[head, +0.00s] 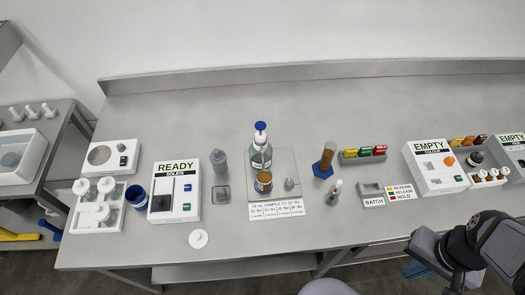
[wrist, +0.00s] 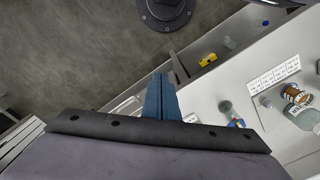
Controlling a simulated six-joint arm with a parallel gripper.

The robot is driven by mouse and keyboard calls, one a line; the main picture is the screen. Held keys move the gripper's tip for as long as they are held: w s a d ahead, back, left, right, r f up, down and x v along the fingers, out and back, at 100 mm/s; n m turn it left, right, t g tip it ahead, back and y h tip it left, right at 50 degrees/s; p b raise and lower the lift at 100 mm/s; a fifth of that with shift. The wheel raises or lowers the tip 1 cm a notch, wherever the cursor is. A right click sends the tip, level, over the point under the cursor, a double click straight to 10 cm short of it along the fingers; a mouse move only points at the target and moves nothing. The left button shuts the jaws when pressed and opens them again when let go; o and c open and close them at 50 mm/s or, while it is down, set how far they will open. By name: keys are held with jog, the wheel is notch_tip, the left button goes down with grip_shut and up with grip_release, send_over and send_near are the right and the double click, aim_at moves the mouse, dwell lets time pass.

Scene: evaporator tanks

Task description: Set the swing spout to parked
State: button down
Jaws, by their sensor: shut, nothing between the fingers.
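I cannot pick out a swing spout with certainty in either view. A clear bottle (head: 261,156) with a blue-and-white top stands at the middle of the bench in the head view; any spout on it is too small to make out. A small amber-filled container (head: 264,182) is in front of it. Both appear tilted at the right edge of the wrist view, the bottle (wrist: 303,116) and the amber container (wrist: 296,95). My gripper (wrist: 160,85) shows blue fingers shut together with nothing between them, well apart from the bottle.
The READY box (head: 176,192) and white-lidded jars (head: 104,212) stand left. A brown tube in a blue stand (head: 324,160) and the EMPTY box (head: 436,168) stand right. A side bench with a white basin (head: 22,152) is far left.

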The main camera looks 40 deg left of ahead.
jog(key=c, duration=1.7)
grip_release()
jog(key=shift+s+a+f, duration=0.1)
jog(key=shift+a, duration=0.05)
jog(key=s+a+f+m+g+y+b, duration=0.2)
jog(key=a, duration=0.4)
jog(key=s+a+f+m+g+y+b, duration=0.1)
jog(key=s+a+f+m+y+b, duration=0.15)
jog(key=a, duration=0.35)
jog(key=m+t+y+b, duration=0.3)
jog(key=m+y+b, duration=0.5)
jog(key=m+y, duration=0.6)
send_near(262, 154)
jog(key=a+r, duration=0.1)
jog(key=a, duration=0.1)
jog(key=shift+n+h, duration=0.25)
jog(key=shift+w+a+p, duration=0.2)
jog(key=shift+a+p, duration=0.15)
jog(key=shift+a, duration=1.05)
jog(key=shift+w+a+p, duration=0.2)
jog(key=shift+a+p, duration=0.15)
jog(key=shift+a, duration=1.1)
grip_shut()
